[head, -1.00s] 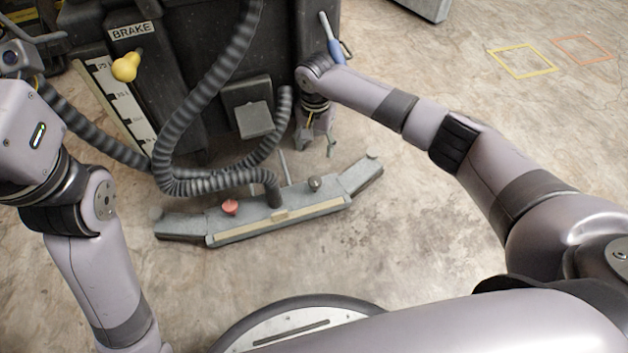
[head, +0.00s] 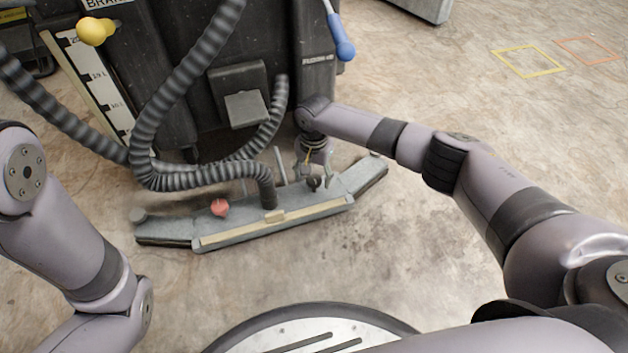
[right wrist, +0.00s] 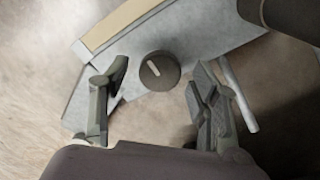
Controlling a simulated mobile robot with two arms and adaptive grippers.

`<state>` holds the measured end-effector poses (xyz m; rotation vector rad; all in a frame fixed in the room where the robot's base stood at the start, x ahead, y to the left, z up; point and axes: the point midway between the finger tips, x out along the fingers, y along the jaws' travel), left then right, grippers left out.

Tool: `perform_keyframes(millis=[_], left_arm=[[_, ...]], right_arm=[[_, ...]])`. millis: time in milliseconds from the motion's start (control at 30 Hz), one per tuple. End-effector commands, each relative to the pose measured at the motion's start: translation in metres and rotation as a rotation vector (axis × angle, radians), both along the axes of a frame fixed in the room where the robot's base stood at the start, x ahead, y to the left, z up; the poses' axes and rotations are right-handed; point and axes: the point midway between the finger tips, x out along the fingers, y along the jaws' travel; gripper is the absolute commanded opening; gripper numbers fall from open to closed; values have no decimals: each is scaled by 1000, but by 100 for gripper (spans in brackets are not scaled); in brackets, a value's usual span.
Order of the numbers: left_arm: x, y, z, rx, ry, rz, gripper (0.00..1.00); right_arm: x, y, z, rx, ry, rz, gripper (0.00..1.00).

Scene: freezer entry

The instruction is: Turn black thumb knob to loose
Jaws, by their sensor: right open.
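The black thumb knob (right wrist: 160,70) is round and dark with a pale pointer line. It sits on the grey squeegee bar, and in the head view (head: 313,183) it shows small at the bar's right part. My right gripper (right wrist: 158,78) is open, with one finger on each side of the knob and gaps visible between them. In the head view my right gripper (head: 316,172) points down at the bar, its fingers small. I cannot tell how far above the knob the fingertips are. My left gripper is out of view.
The grey squeegee bar (head: 345,190) lies on the floor behind a dark machine (head: 270,50). A red knob (head: 219,208) is on its left part. A ribbed hose (head: 190,180) runs to its middle. A blue-handled lever (head: 344,50) hangs nearby.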

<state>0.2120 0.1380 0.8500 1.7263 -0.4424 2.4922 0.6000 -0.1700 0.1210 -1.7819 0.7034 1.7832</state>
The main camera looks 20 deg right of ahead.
Motion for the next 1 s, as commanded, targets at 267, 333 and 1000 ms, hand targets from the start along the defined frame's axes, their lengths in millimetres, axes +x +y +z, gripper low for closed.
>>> perform_keyframes(millis=[267,333,1000], left_arm=[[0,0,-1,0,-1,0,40],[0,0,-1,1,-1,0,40],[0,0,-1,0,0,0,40]], right_arm=[[0,0,-2,1,-1,0,56],[0,0,-2,1,-1,0,54],[0,0,-2,1,-1,0,9]])
